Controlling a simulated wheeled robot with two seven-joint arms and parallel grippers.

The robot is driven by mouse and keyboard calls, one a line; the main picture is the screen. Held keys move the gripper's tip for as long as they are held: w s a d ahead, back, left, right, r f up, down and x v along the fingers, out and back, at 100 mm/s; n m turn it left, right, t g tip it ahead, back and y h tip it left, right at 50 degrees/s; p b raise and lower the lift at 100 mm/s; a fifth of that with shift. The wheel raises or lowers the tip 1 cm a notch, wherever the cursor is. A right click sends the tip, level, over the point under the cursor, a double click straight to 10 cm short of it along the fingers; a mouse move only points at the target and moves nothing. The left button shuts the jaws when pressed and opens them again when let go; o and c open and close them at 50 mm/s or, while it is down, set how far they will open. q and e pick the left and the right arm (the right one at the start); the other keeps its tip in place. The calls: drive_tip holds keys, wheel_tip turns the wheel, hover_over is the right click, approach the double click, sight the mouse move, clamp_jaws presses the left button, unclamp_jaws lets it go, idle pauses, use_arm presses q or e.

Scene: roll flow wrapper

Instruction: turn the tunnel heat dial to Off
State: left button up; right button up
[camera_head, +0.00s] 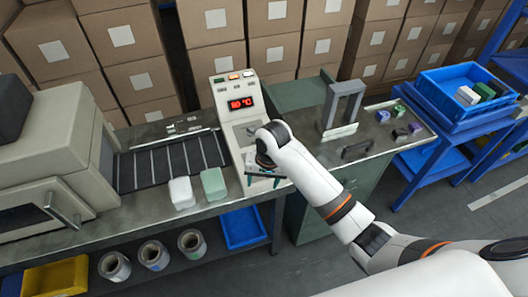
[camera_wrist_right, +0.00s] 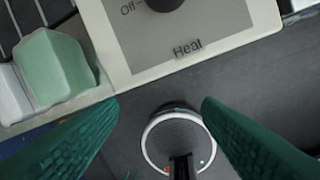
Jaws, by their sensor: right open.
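The control panel (camera_head: 239,125) stands at the end of the conveyor, with a red lit temperature display (camera_head: 240,103). In the right wrist view the dark heat dial (camera_wrist_right: 165,4) is cut off by the top edge. An "Off" label shows at its left and a heat label below it. Its pointer is not visible. My right gripper (camera_head: 263,178) is at the panel's lower front in the head view, and my wrist covers part of the panel. The green fingers (camera_wrist_right: 160,104) are apart with no dial between them. My left gripper is not in view.
A white block (camera_head: 181,193) and a green block (camera_head: 213,184) sit left of the panel; the green one is close to my fingers in the wrist view. A grey stand (camera_head: 343,105) and a blue crate (camera_head: 465,90) are at the right. Stacked cartons fill the back.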

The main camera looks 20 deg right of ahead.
drive_tip(key=w+d+r+m+g+h, duration=0.1)
drive_tip(key=w+d+r+m, duration=0.3)
drive_tip(key=w+r, duration=0.55)
drive_tip(key=shift+m, duration=0.3)
drive_tip(key=f, duration=0.4)
drive_tip(key=f+p, duration=0.1)
drive_tip(key=f, duration=0.7)
drive_tip(key=shift+w+a+p, duration=0.15)
drive_tip(key=shift+a+p, duration=0.25)
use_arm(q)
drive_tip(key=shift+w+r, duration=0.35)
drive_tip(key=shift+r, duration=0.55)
use_arm(e)
drive_tip(key=shift+c, duration=0.2)
drive_tip(key=c, duration=1)
drive_tip(key=shift+o, duration=0.2)
